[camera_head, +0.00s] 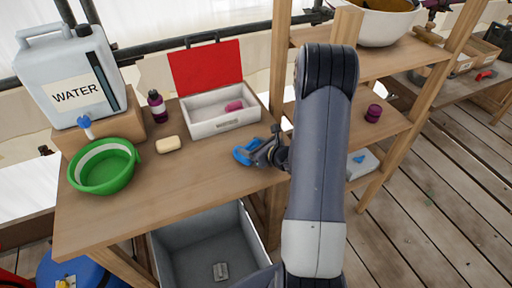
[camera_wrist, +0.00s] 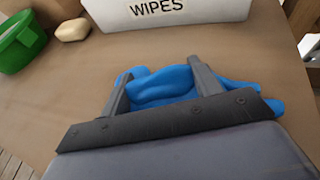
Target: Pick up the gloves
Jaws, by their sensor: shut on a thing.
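The blue gloves (camera_head: 243,151) are at the right part of the wooden table in the head view, by the front of the white box. In the wrist view the gloves (camera_wrist: 160,86) lie between and around the two dark fingers of my gripper (camera_wrist: 158,88). My gripper (camera_head: 268,150) is shut on the gloves, with part of them sticking out past the fingers on both sides. Whether the gloves touch the table cannot be told. The gripper's dark palm hides part of them.
A white wipes box (camera_wrist: 178,12) with a raised red lid (camera_head: 206,68) stands behind the gloves. A green basin (camera_head: 103,166), soap (camera_head: 169,144), a purple bottle (camera_head: 157,106) and a water canister (camera_head: 70,78) stand at left. A grey bin (camera_head: 208,250) is below the table; wooden shelves (camera_head: 385,125) are at right.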

